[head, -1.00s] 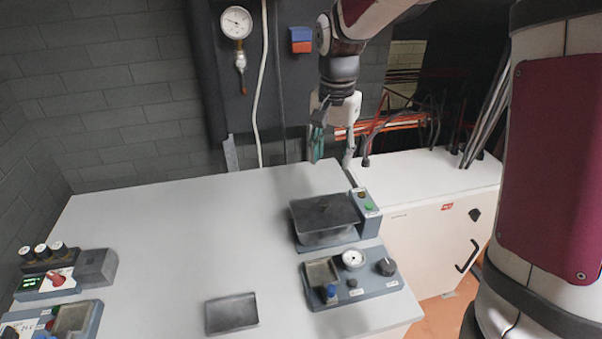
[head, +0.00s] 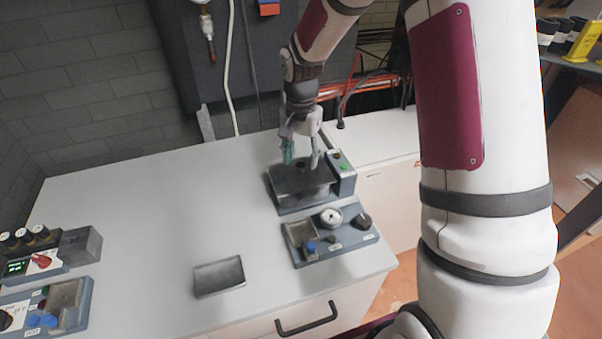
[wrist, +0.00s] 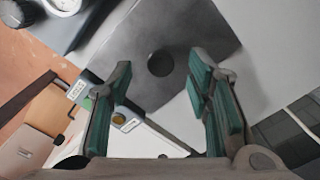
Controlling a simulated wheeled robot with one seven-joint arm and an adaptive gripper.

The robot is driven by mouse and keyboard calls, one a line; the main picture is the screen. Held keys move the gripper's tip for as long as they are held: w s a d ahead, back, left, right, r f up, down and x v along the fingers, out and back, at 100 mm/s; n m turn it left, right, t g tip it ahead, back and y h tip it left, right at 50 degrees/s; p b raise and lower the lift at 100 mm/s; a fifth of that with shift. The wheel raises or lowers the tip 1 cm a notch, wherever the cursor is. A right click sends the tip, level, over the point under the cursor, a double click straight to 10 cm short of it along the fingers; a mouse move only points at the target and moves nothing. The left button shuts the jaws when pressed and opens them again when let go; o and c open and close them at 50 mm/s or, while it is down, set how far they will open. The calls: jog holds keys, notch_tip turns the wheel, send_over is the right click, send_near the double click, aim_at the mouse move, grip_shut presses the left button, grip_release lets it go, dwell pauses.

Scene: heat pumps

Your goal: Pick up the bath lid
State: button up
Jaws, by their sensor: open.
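The bath lid (head: 292,182) is a dark grey square plate on top of the bath unit (head: 285,207), at the right of the bench. In the wrist view the lid (wrist: 190,32) fills the upper middle, with a round dark knob (wrist: 160,63) near its centre. My gripper (head: 301,160) is open and empty, pointing down just above the lid. In the wrist view my gripper's green-padded fingers (wrist: 163,85) stand apart on either side of the knob, which shows between and beyond them. The height of the fingertips over the knob is hard to tell.
A control box (head: 341,172) with a green button adjoins the bath's right side. A gauge panel (head: 335,236) stands in front. A dark tray (head: 219,276) lies on the bench. Electrical units (head: 45,262) stand at far left. The bench middle (head: 150,200) is clear.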

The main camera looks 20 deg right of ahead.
aim_at(301, 164)
jog(key=shift+f, duration=1.6)
grip_shut()
jog(key=shift+r, duration=0.1)
